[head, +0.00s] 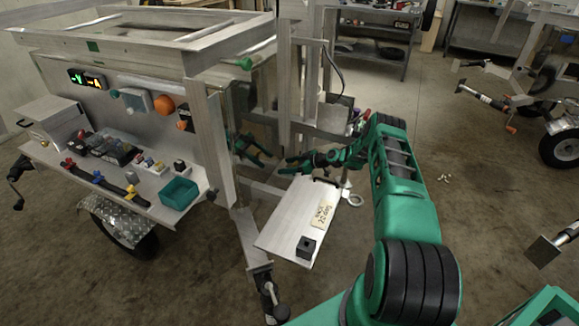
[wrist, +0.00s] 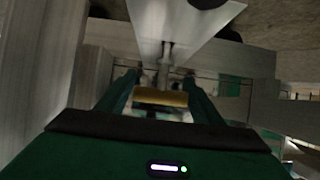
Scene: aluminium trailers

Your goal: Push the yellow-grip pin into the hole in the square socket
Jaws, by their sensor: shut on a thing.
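My gripper (head: 290,165) is beside the trailer frame, above the far end of a tilted-looking metal shelf. In the wrist view my gripper (wrist: 160,80) has a finger on each side of a yellow band, which looks like the grip of the pin (wrist: 160,97). A thin grey metal part shows beyond it, and I cannot tell whether it is the pin's shaft. The pin cannot be made out in the head view. A dark square block, apparently the square socket (head: 305,247), sits on the shelf's near end, apart from my gripper. I cannot make out the socket in the wrist view.
The metal shelf (head: 281,226) carries a cream label (head: 323,213). Trailer posts (head: 209,135) stand close left of my gripper. A side bench (head: 95,181) holds a teal bin (head: 179,193) and several small parts.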

